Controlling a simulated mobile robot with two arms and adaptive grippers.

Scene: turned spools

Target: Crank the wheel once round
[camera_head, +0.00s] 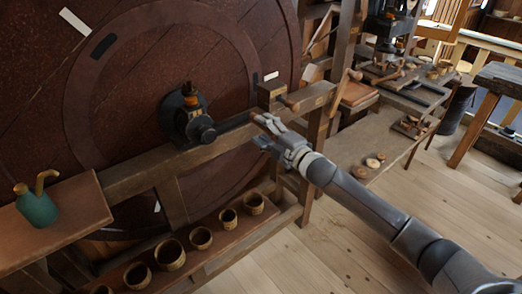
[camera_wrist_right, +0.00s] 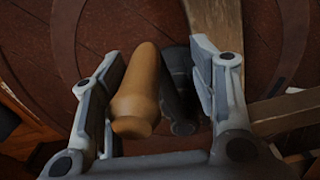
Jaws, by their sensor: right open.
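The large dark red-brown wheel (camera_head: 120,60) stands upright at the left and fills the back of the right wrist view (camera_wrist_right: 150,20). At its hub is a dark crank (camera_head: 203,130) with an orange-tan handle (camera_head: 190,95). In the right wrist view the tan handle (camera_wrist_right: 138,95) shows between the finger lines, with the dark crank part (camera_wrist_right: 180,95) beside it. My left gripper is not in view.
A wooden beam (camera_head: 150,168) runs below the hub, with a wooden block (camera_head: 271,95) at its right. Several wooden cups (camera_head: 170,254) stand on a low plank. A green pot (camera_head: 37,208) sits on a board at left. Open floor (camera_head: 320,255) lies at lower right.

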